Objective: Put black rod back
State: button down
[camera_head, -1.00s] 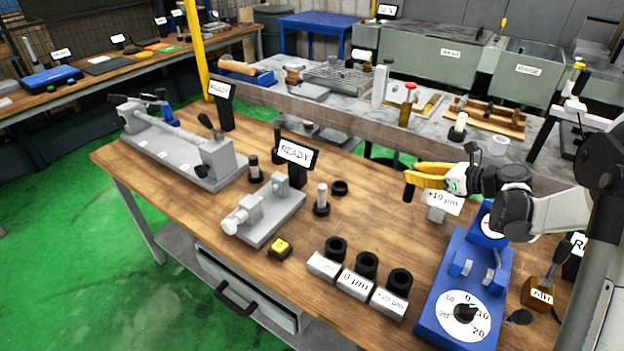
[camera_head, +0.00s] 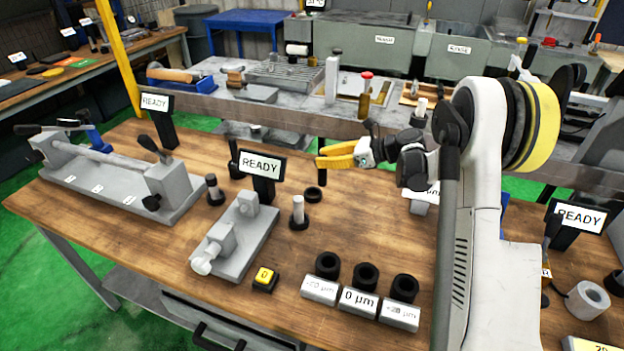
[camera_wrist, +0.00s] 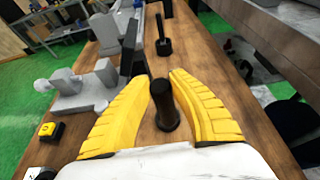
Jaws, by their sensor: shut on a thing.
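The black rod (camera_head: 321,178) hangs upright below the yellow fingers of my gripper (camera_head: 323,161), above the wooden bench. In the wrist view the black rod (camera_wrist: 163,103) stands between the two yellow fingers of my gripper (camera_wrist: 161,80), which is shut on it. Any gap between the rod's lower end and the bench is hard to judge.
A READY display (camera_head: 262,168) and a grey fixture (camera_head: 238,240) stand left of my gripper. A pale cylinder on a black base (camera_head: 298,212) is close by. Three labelled blocks (camera_head: 359,301) with black rings sit in front. Bare wood lies between the rod and these blocks.

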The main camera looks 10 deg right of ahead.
notch_tip(320, 180, down, 6)
jog(key=w+a+b, duration=0.1)
jog(key=a+b, duration=0.1)
jog(key=shift+a+r, duration=0.2)
jog(key=shift+a, duration=0.15)
jog(key=shift+f+b, duration=0.1)
jog(key=shift+b, duration=0.25)
jog(key=c, duration=1.3)
grip_release()
